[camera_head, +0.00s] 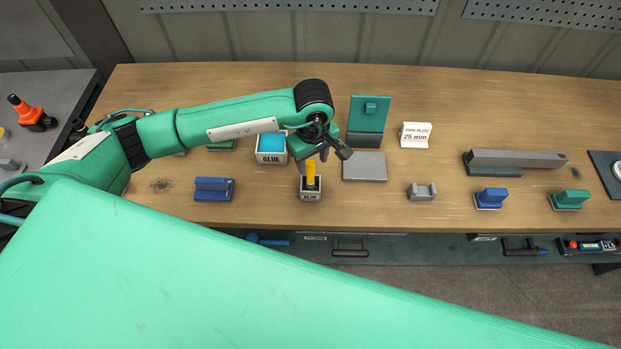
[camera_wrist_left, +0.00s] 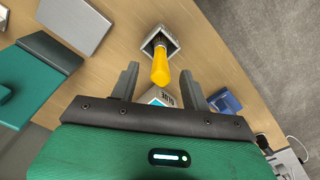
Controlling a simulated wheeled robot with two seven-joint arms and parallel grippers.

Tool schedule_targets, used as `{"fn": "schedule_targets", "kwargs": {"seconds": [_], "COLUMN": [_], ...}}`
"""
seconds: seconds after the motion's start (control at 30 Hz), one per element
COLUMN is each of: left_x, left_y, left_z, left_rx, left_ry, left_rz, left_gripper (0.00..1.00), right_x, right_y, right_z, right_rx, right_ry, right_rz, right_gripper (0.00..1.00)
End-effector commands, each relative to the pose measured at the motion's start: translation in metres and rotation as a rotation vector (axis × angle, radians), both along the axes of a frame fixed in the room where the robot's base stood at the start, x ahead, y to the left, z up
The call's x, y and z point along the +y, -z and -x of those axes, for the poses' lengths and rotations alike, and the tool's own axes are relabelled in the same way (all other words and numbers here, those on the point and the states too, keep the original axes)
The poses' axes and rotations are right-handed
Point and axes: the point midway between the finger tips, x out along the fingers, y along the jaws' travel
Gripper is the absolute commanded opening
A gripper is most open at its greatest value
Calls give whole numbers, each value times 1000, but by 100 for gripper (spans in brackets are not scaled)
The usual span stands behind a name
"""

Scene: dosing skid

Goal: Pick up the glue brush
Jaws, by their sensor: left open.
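The glue brush (camera_head: 311,172) stands upright with its yellow handle up in a small grey holder (camera_head: 311,195) near the bench's front edge. Its lower end is hidden in the holder. In the left wrist view the yellow handle (camera_wrist_left: 160,68) shows between and slightly beyond my left gripper's two fingers (camera_wrist_left: 158,80), with a gap on each side. My left gripper (camera_head: 322,154) is open and empty, just above and behind the handle in the head view. My right gripper is not in view.
A white glue box (camera_head: 271,157) with a blue top stands behind left of the holder. A grey plate (camera_head: 364,167) lies to its right, and a blue block (camera_head: 214,189) to its left. A green stand (camera_head: 368,120) and a pipe-plug sign (camera_head: 415,135) are farther back.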

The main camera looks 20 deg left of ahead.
Motion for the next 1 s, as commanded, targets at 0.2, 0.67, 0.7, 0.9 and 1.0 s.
{"fn": "schedule_targets", "kwargs": {"seconds": [0.2, 0.67, 0.7, 0.9, 1.0], "left_x": [4, 6, 6, 6, 6], "left_y": [14, 53, 53, 52, 52], "left_z": [0, -2, -2, -2, -2], "left_rx": [4, 0, 0, 0, 0], "left_ry": [-2, 0, 0, 0, 0], "left_rz": [0, 1, 1, 1, 1], "left_gripper": [47, 47, 47, 17, 0], "right_x": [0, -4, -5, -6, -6], "right_y": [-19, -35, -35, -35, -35], "right_z": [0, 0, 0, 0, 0], "right_rx": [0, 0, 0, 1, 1], "right_ry": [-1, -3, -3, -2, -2], "right_rz": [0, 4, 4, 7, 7], "right_gripper": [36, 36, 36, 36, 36]}}
